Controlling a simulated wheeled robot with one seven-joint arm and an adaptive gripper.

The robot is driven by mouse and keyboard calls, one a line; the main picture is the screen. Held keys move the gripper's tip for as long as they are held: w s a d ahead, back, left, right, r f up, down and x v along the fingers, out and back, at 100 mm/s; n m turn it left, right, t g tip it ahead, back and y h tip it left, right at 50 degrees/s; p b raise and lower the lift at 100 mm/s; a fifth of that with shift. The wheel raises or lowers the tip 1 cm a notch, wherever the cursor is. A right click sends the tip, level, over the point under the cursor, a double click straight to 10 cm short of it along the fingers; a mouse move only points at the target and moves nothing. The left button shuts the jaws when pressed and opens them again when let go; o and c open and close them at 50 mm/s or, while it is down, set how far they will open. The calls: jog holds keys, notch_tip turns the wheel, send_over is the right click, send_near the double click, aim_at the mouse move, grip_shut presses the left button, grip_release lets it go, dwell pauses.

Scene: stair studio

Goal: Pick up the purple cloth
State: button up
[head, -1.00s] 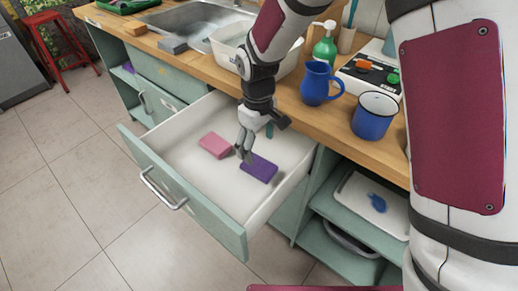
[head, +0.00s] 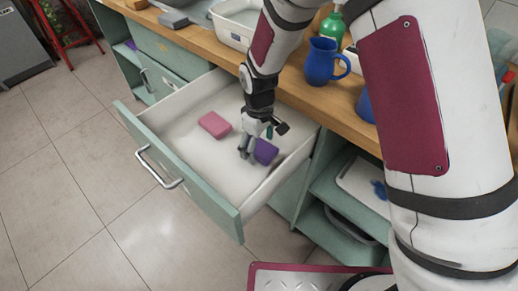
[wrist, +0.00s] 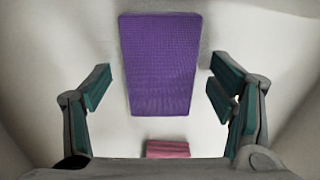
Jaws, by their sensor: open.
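The purple cloth (head: 265,152) lies folded in the open drawer, near its right wall. In the wrist view the purple cloth (wrist: 160,62) is a textured rectangle lying lengthwise ahead of and partly between the fingers. My gripper (head: 248,155) is inside the drawer just over the cloth and hides part of it. In the wrist view my gripper (wrist: 158,88) is open, with one finger on each side of the cloth and a gap to each. Nothing is between the pads except the cloth's near part below.
A pink cloth (head: 214,125) lies left of my gripper in the drawer (head: 178,135), and its edge shows in the wrist view (wrist: 168,149). Drawer walls enclose the space. A blue pitcher (head: 322,62) stands on the wooden counter (head: 300,88) behind.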

jog(key=shift+c, duration=0.6)
jog(key=c, duration=1)
jog(key=shift+o, duration=0.2)
